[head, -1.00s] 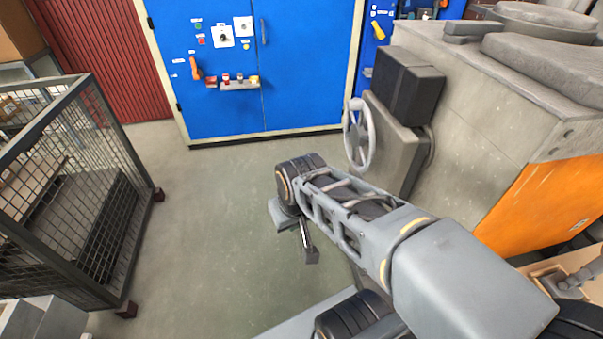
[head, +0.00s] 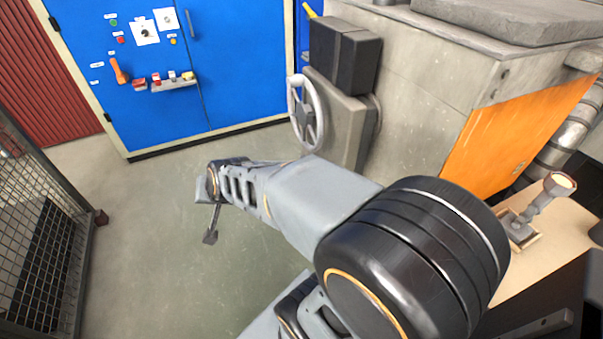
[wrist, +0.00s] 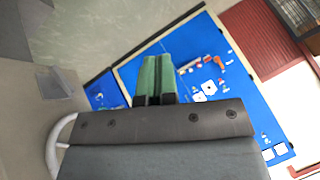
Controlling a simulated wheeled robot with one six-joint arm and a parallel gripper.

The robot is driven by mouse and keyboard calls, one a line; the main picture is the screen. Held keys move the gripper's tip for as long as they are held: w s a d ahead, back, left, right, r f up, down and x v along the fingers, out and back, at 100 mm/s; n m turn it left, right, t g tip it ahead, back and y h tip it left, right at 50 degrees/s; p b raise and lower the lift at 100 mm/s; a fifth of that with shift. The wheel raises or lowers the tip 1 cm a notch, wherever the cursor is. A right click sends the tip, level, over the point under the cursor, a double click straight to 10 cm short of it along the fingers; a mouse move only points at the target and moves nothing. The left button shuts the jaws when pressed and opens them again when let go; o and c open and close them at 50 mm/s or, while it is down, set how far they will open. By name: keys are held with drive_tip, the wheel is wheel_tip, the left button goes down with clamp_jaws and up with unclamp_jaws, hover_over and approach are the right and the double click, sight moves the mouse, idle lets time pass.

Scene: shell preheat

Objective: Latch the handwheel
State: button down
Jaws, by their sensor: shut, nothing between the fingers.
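The handwheel (head: 314,110) is a light grey spoked ring on the side of the grey machine, right of the blue cabinet in the head view. Its rim also shows at the lower left of the wrist view (wrist: 53,147), partly hidden behind my wrist. My gripper (head: 210,237) hangs below the end of my arm in the head view, left of the handwheel and apart from it. In the wrist view my gripper's green fingers (wrist: 155,78) are together, with nothing between them. I cannot make out a latch on the handwheel.
The blue cabinet (head: 170,90) with switches and an orange handle (head: 119,70) stands at the back. A wire mesh cage (head: 45,215) is on the left. A wooden table (head: 552,225) with a lever device is on the right. The floor (head: 140,260) between cage and machine is clear.

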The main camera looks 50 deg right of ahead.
drive_tip(key=w+d+f+m+t+h+b, duration=0.1)
drive_tip(key=w+d+f+m+h+b, duration=0.2)
drive_tip(key=d+m, duration=0.35)
drive_tip(key=w+d+f+m+t+h+b, duration=0.2)
drive_tip(key=d+f+m+h+b, duration=0.1)
drive_tip(key=d+f+m+h, duration=0.25)
drive_tip(key=s+d+f+m+g+h+b, duration=0.2)
drive_tip(key=s+d+m+h, duration=0.1)
drive_tip(key=d, duration=0.3)
drive_tip(key=s+d+f+m+g+h+b, duration=0.2)
drive_tip(key=s+d+m+g+h, duration=0.1)
drive_tip(key=d+m, duration=0.3)
drive_tip(key=shift+s+d+f+m, duration=0.3)
drive_tip(key=shift+s+d, duration=0.2)
drive_tip(key=shift+s, duration=0.1)
drive_tip(key=w+a+b+x, duration=0.1)
drive_tip(key=w+b+x, duration=0.1)
drive_tip(key=x, duration=1)
drive_tip(key=shift+w+d+f+b, duration=0.35)
drive_tip(key=shift+f+b, duration=0.15)
drive_tip(key=shift+b, duration=0.15)
